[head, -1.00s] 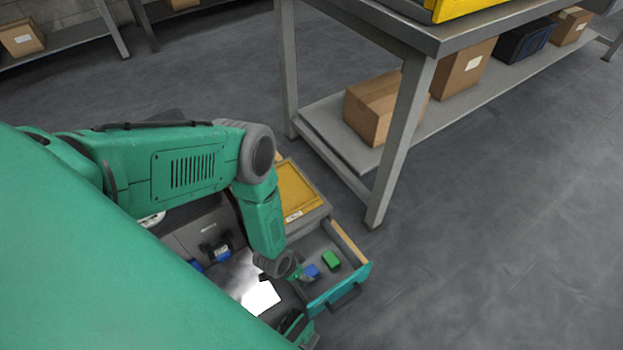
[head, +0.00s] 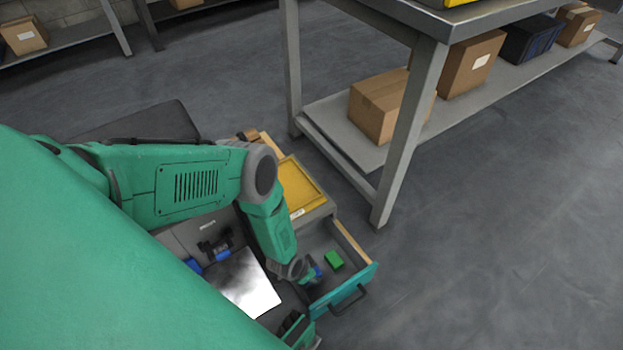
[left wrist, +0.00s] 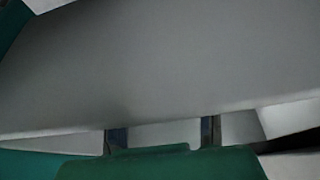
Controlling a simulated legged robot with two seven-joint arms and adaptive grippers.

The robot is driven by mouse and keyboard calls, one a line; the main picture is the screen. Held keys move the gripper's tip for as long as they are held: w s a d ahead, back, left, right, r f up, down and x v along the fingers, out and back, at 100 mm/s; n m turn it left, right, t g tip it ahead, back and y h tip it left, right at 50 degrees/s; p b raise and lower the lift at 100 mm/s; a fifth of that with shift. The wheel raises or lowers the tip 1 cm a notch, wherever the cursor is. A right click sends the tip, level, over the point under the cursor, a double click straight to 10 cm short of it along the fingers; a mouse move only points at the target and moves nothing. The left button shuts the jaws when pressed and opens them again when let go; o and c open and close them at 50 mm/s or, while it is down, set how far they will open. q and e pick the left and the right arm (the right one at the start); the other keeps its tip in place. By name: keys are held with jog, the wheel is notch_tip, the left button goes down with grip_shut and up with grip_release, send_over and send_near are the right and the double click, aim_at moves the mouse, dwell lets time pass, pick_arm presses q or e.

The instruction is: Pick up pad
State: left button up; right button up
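In the head view, an open drawer with a teal front (head: 343,291) holds a small green block (head: 334,259) and a small blue piece (head: 317,270). I cannot tell for sure which is the pad. My left arm comes in from the left, and its gripper (head: 311,279) is low at the drawer, against or just over the blue piece, which it partly hides. The left wrist view shows its two fingers (left wrist: 163,134) apart, with a pale surface beyond them and a large grey face filling the picture above.
A yellow tray (head: 298,188) lies on the cabinet behind the drawer. A shiny plate (head: 246,284) is left of the drawer. A grey workbench (head: 403,130) with cardboard boxes (head: 378,106) on its lower shelf stands behind. The floor (head: 500,240) at right is clear.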

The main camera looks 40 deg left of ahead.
pick_arm(q)
jog(key=shift+a+f, duration=0.1)
jog(key=shift+a, duration=0.15)
jog(key=shift+c, duration=0.6)
jog(key=shift+s+d, duration=0.1)
jog(key=shift+s, duration=0.05)
grip_shut()
notch_tip(320, 180, up, 10)
jog(key=p, duration=0.5)
jog(key=shift+p, duration=0.3)
pick_arm(e)
notch_tip(320, 180, up, 6)
jog(key=shift+a+f, duration=0.1)
jog(key=shift+f, duration=0.05)
pick_arm(q)
jog(key=shift+d, duration=0.1)
jog(key=shift+o, duration=1.2)
grip_release()
